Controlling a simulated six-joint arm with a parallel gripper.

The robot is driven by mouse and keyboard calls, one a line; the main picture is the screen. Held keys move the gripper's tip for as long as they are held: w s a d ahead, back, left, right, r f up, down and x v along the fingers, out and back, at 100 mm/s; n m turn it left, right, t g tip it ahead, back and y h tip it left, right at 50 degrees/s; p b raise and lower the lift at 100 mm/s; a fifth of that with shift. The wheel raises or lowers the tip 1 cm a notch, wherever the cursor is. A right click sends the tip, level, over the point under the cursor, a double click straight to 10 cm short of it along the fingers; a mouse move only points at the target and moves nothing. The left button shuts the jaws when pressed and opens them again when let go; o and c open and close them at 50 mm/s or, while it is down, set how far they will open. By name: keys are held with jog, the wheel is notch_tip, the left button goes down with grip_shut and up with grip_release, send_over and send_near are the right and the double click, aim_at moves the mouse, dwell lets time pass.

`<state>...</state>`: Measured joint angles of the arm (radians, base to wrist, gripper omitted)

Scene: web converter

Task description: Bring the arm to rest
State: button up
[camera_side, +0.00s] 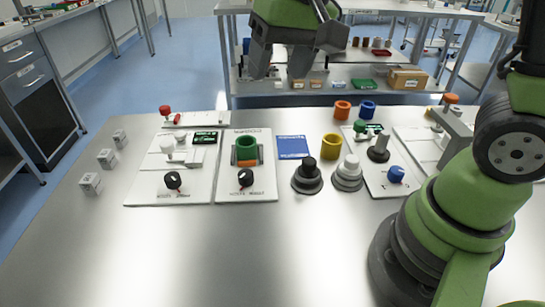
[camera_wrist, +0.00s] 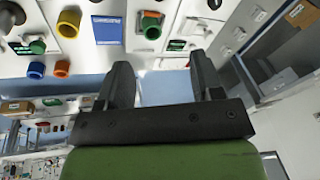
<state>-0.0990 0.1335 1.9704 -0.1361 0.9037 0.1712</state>
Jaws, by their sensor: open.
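My gripper (camera_side: 279,70) is in the upper middle of the side view, high above the back edge of the workbench. Its two dark fingers are apart, with nothing between them, and it touches nothing. The open fingers also show in the wrist view (camera_wrist: 160,75), where the picture is turned and the bench lies along the top. The metal workbench (camera_side: 200,260) fills the lower part of the side view.
White panels (camera_side: 232,190) with knobs and a green ring (camera_side: 245,146) stand mid-bench. Beside them are a blue card (camera_side: 292,147), a yellow ring (camera_side: 331,147), and black (camera_side: 307,177) and white (camera_side: 347,174) stacked parts. Small blocks (camera_side: 91,183) lie left. The front is clear.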

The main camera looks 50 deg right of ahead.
jog(key=s+d+r+t, duration=0.1)
jog(key=s+r+t, duration=0.3)
jog(key=s, duration=1)
jog(key=shift+s+d+r+y, duration=0.15)
jog(key=shift+r+y, duration=0.25)
jog(key=shift+r, duration=0.15)
